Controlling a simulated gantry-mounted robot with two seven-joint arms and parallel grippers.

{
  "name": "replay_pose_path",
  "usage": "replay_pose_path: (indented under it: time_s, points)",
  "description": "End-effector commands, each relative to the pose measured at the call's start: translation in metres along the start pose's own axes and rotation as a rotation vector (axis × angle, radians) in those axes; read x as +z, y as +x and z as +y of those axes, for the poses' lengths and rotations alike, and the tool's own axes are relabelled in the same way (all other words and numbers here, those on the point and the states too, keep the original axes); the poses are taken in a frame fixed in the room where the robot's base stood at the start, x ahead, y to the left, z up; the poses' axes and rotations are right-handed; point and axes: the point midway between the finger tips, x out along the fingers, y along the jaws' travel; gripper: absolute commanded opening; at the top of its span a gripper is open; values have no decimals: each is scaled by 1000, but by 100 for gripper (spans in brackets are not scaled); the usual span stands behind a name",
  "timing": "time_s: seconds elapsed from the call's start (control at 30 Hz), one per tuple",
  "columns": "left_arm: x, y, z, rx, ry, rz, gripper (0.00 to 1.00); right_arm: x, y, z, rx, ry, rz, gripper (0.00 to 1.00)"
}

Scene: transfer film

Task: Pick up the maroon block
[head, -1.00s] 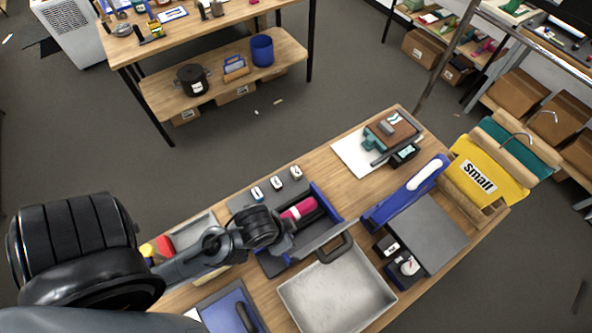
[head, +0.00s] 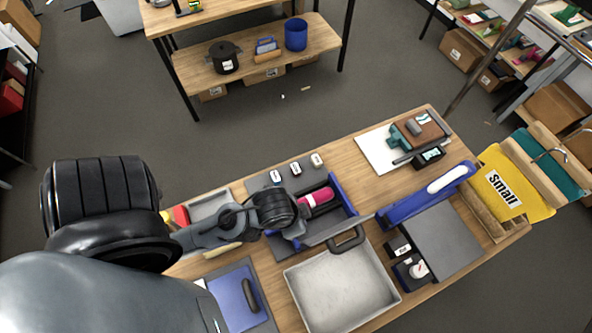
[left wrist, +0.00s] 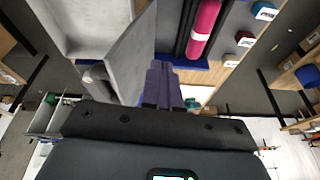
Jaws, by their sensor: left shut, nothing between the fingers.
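Three small labelled blocks stand in a row on the grey mat behind the blue holder; the middle one (head: 295,168) is matched to a dark reddish, maroon-looking block (left wrist: 245,38) in the left wrist view, though its color is unclear in the head view. My left gripper (head: 299,240) is over the holder, in front of the row and apart from the blocks. Its fingertips (left wrist: 163,83) are together and empty in the left wrist view. A pink roll (head: 317,197) lies in the blue holder (head: 345,190) beside the gripper. My right gripper is not in view.
A grey metal tray (head: 340,290) with a dark handle is at the front. A blue-and-white tool (head: 430,193) and a grey box (head: 440,238) stand to the right. A white sheet (head: 378,148) and a brown-topped device (head: 422,130) are at the back right.

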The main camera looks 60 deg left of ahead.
Motion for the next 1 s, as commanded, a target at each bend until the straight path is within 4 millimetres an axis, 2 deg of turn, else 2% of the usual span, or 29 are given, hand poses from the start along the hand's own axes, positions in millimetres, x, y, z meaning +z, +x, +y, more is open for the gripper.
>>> replay_pose_path:
  time_s: [0.23,0.8,1.0]
  points:
    - [0,0,1,3,-4,1,0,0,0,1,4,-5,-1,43]
    - [0,0,-2,-6,8,-1,87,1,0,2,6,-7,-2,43]
    - [0,0,-2,-7,8,-1,87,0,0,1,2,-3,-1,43]
